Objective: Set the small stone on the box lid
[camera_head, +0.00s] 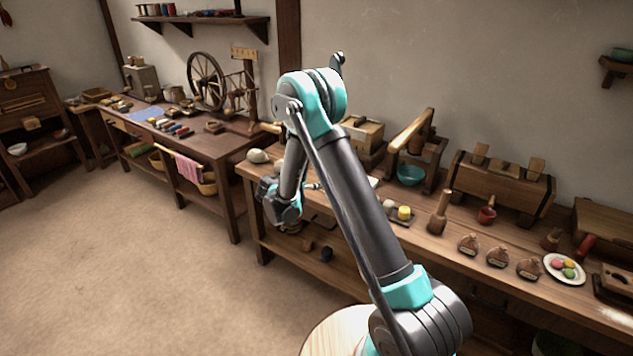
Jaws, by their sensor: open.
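A small pale rounded stone (258,156) lies near the left end of the long wooden bench. A wooden box (365,136) stands at the back of the bench, partly hidden behind my arm; its flat top seems to be the lid, and I see no stone on the part that shows. My gripper (268,188) is at the bench's front left edge, in front of and below the stone, and apart from it. It is open and looks empty. Its fingers are small and partly hidden by my wrist.
A wooden frame with a teal bowl (410,174), a small tray with a yellow block (404,213), a mallet (439,212), brown sacks and a plate (566,269) crowd the bench to the right. A second table (215,145) stands left. Floor at left is clear.

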